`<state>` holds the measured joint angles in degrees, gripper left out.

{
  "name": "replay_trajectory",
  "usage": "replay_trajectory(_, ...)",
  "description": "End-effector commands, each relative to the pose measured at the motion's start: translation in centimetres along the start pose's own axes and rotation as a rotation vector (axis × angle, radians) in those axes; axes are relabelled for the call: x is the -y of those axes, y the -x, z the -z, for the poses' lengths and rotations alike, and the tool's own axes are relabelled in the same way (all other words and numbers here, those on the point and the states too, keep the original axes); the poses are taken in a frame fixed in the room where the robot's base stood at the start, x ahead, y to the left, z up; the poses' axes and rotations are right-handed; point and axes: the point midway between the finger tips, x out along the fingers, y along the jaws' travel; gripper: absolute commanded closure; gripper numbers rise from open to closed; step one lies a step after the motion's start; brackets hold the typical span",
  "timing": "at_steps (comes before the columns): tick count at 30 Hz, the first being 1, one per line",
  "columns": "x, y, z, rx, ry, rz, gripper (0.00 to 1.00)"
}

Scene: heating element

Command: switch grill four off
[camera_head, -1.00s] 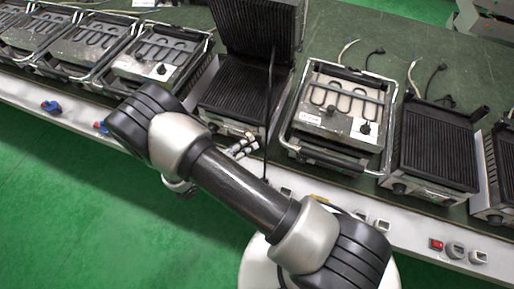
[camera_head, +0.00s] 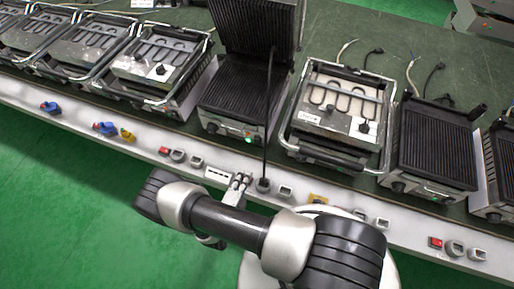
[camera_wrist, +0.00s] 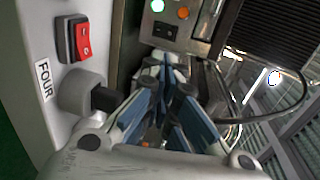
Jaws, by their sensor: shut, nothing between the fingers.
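In the wrist view, a red rocker switch (camera_wrist: 82,38) in a black frame sits on the white panel. A label reading FOUR (camera_wrist: 45,79) is beside it. A grey socket (camera_wrist: 80,90) with a black plug sits below the switch. My gripper (camera_wrist: 165,88) is shut and empty, to the right of the switch and socket and apart from the switch. In the head view my gripper (camera_head: 239,182) is in front of the white strip, just left of the corded socket (camera_head: 264,185). There, the switch marked FOUR cannot be made out. Which way the rocker is tilted is unclear.
An open ribbed grill (camera_head: 233,92) with a lit green lamp (camera_head: 248,139) stands behind the strip; a black cord hangs down from it. Green and orange lamps (camera_wrist: 183,12) show in the wrist view. More grills (camera_head: 340,110) line the bench. Green floor in front is clear.

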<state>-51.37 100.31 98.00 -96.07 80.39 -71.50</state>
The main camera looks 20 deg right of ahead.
Motion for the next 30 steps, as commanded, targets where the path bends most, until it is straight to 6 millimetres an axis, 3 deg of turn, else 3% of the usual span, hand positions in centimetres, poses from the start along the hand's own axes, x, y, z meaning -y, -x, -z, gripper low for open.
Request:
replay_trajectory(8, -0.1, -2.8, 0.2, -0.008, -0.003, 0.001, 1.00)
replay_trajectory(21, 0.4, -11.5, 0.1, -0.006, -0.005, 0.002, 1.00)
replay_trajectory(30, 1.3, -13.8, 0.1, -0.002, -0.002, 0.001, 1.00)
